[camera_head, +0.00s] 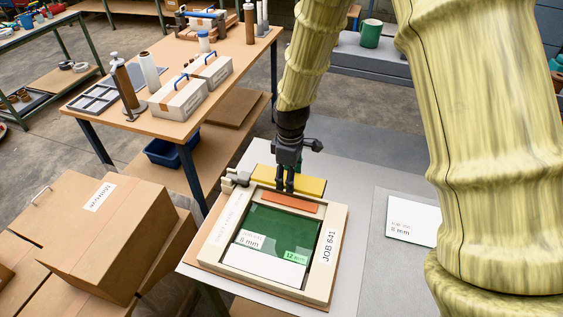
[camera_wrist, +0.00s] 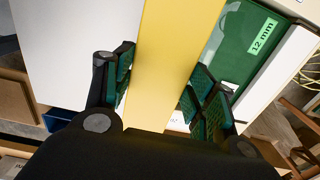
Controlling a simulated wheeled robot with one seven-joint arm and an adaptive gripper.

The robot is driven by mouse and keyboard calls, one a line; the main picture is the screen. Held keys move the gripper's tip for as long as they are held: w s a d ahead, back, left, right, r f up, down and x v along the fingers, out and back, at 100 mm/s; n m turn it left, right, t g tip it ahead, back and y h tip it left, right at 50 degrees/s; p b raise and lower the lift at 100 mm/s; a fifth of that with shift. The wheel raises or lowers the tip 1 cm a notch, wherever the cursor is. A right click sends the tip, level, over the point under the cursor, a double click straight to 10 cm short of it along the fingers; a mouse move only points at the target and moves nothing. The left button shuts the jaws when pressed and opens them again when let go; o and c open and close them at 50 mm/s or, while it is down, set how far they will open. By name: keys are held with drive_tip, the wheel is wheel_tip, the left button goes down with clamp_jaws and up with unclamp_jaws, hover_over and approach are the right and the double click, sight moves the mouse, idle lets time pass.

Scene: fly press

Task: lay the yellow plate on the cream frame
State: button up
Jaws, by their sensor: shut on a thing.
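The yellow plate (camera_head: 312,186) is in my gripper (camera_head: 285,184), at the far edge of the cream frame. In the wrist view the yellow plate (camera_wrist: 172,50) runs as a long strip between the fingers of my gripper (camera_wrist: 158,92). The cream frame (camera_head: 333,232), marked JOB 641, lies on the grey table. Inside it show a green plate (camera_head: 285,222) with a 12 mm label, a white area (camera_head: 265,262) and an orange strip (camera_head: 291,202). I cannot tell whether the yellow plate touches the frame. The fingers hide part of the plate.
A white plate (camera_head: 408,232) lies on a grey sheet to the right of the frame. Cardboard boxes (camera_head: 110,235) stand at the left. A wooden workbench (camera_head: 215,95) with cases stands behind.

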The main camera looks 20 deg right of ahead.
sight(288, 202)
drive_tip(key=shift+s+f+b, duration=0.15)
drive_tip(key=shift+s+b, duration=0.15)
drive_tip(key=s+b, duration=0.1)
drive_tip(key=s+f+b, duration=0.1)
drive_tip(key=s+b, duration=0.1)
drive_tip(key=shift+s+a+f, duration=0.2)
drive_tip(key=shift+s+f, duration=0.05)
drive_tip(key=w+f, duration=0.1)
drive_tip(key=f, duration=0.1)
drive_tip(key=w+f, duration=0.2)
drive_tip(key=shift+w+f, duration=0.15)
drive_tip(key=shift+w, duration=0.05)
drive_tip(key=shift+d+f, duration=0.1)
drive_tip(key=shift+f, duration=0.1)
drive_tip(key=shift+s+b, duration=0.3)
drive_tip(key=shift+s, duration=0.15)
drive_tip(key=shift+s+r, duration=0.45)
drive_tip(key=shift+s, duration=0.2)
drive_tip(key=shift+w+f, duration=0.65)
drive_tip(key=shift+w, duration=0.15)
drive_tip(key=shift+s+r, duration=0.4)
drive_tip(key=shift+s, duration=0.15)
drive_tip(key=shift+w+f, duration=0.1)
drive_tip(key=shift+f, duration=0.15)
drive_tip(key=shift+s+d+r+p, duration=0.1)
drive_tip(key=shift+s+r+p, duration=0.05)
drive_tip(key=shift+s+p, duration=0.15)
drive_tip(key=shift+w, duration=0.1)
